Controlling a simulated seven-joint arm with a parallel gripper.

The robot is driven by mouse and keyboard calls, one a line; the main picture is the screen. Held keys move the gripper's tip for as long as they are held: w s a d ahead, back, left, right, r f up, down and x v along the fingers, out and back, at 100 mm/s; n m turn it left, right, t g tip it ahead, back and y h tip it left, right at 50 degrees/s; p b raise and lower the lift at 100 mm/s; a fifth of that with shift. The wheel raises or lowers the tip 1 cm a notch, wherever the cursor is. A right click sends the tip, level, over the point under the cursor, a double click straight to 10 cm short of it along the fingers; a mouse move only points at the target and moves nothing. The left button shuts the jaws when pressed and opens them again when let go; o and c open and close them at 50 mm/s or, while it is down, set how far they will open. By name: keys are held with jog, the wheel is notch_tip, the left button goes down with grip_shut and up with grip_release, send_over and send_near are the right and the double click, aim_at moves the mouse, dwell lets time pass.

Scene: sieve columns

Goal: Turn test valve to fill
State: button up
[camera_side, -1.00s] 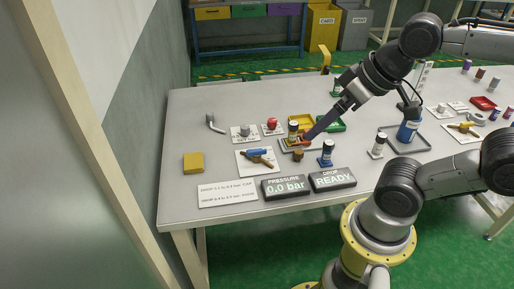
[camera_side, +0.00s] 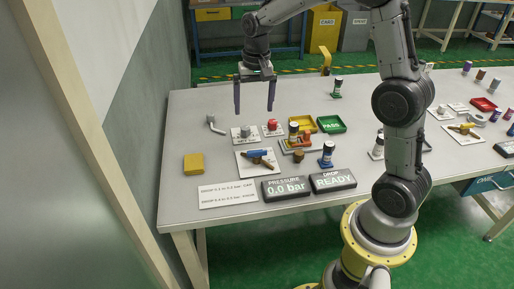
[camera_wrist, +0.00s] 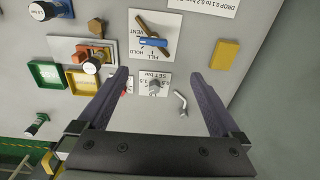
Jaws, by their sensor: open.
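The lever valve sits on a white plate (camera_side: 243,168) at the table's front left. It has a brown bar (camera_side: 263,161) lying slantwise and a blue handle piece (camera_side: 257,152) across it. In the wrist view the valve's blue piece (camera_wrist: 152,42) and brown bar (camera_wrist: 145,26) show at the top middle, with FILL, HOLD and VENT printed around them. Which mark the lever points to I cannot tell for sure. My gripper (camera_side: 254,111) is open and empty, pointing down, above and behind the valve. Its purple fingers (camera_wrist: 158,76) are wide apart and touch nothing.
A grey knob (camera_side: 245,132) and a red knob (camera_side: 272,125) stand behind the valve, near a bent metal pipe (camera_side: 214,124). A yellow block (camera_side: 194,164) lies left. The pressure display (camera_side: 286,188) reads 0.0 bar; the drop display (camera_side: 333,179) reads READY. A green tray (camera_side: 331,124) stands right.

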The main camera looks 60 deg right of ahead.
aim_at(257, 151)
jog(key=shift+g, duration=0.4)
jog(key=f, duration=1.1)
jog(key=d+f, duration=0.1)
jog(key=f, duration=0.4)
jog(key=shift+s+f, duration=0.15)
jog(key=shift+f, duration=0.2)
jog(key=c, duration=1.2)
jog(key=shift+o, duration=0.2)
